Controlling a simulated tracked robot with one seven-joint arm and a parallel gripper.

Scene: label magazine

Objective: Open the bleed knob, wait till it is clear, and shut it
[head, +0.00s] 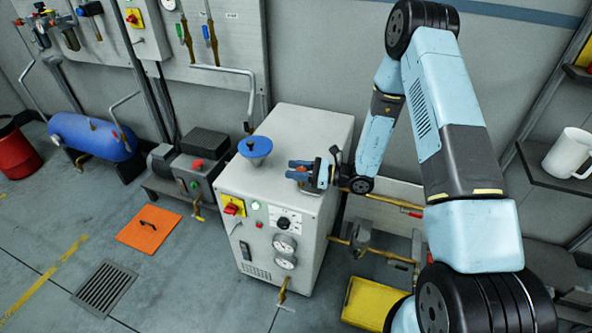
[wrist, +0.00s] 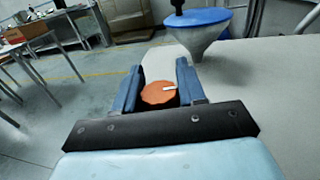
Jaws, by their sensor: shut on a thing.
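The bleed knob (wrist: 158,95) is a round orange knob with a white mark pointing right in the wrist view. It sits on top of the grey cabinet (head: 309,140). My gripper (head: 297,170) is shut on it, with one blue finger on each side. In the head view the fingers mostly hide the knob. A brass spout (head: 283,289) comes out low on the cabinet front. I cannot tell whether any fluid there is clear.
A blue funnel (head: 255,147) stands at the left of the cabinet top, close to my gripper; it also shows in the wrist view (wrist: 198,28). The front has a red switch (head: 234,207) and gauges (head: 285,245). A yellow tray (head: 374,303) lies right, a floor grate (head: 104,288) left.

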